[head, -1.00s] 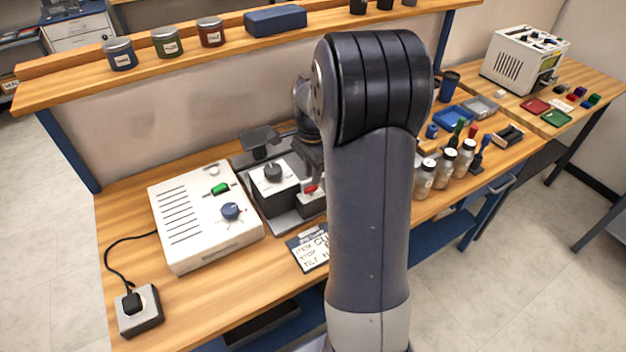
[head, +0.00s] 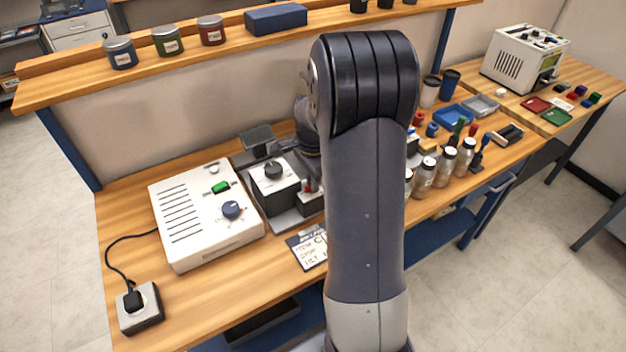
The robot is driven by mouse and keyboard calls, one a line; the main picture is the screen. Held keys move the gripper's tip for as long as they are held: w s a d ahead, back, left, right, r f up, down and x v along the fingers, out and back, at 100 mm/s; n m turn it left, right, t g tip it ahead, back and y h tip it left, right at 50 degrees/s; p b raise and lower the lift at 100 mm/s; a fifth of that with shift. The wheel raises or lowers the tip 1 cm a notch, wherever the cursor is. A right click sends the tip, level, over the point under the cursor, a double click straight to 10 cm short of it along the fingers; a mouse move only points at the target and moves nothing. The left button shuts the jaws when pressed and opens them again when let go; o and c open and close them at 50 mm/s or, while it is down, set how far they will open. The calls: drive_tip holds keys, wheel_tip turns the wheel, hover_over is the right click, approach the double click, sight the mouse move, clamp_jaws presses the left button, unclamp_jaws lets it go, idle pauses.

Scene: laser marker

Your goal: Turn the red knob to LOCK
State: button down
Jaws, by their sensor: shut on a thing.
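The red knob (head: 307,188) sits on a small white-topped dark block (head: 309,200) at the right of the marker fixture. Only a narrow red piece of it shows beside my arm, and its pointing direction cannot be read. My gripper (head: 313,179) is down at the knob and shut on it, mostly hidden behind my upright arm link. Any LOCK lettering is hidden or too small to read.
A larger box with a black dial (head: 274,172) stands just left of the knob. A white control unit (head: 190,225) with a green switch and a blue knob is further left. A lettered card (head: 308,250) lies in front. Several bottles (head: 425,175) stand right of my arm.

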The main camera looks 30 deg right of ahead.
drive_tip(key=shift+n, duration=0.3)
drive_tip(key=n, duration=0.4)
drive_tip(key=shift+w, duration=0.15)
drive_tip(key=n, duration=0.5)
drive_tip(key=shift+a, duration=0.1)
drive_tip(key=n, duration=0.4)
drive_tip(key=shift+w, duration=0.1)
drive_tip(key=shift+a+r+n, duration=0.1)
drive_tip(key=shift+a+n, duration=0.05)
drive_tip(key=shift+n, duration=1.95)
drive_tip(key=c, duration=1.8)
unclamp_jaws()
drive_tip(key=shift+o, duration=0.2)
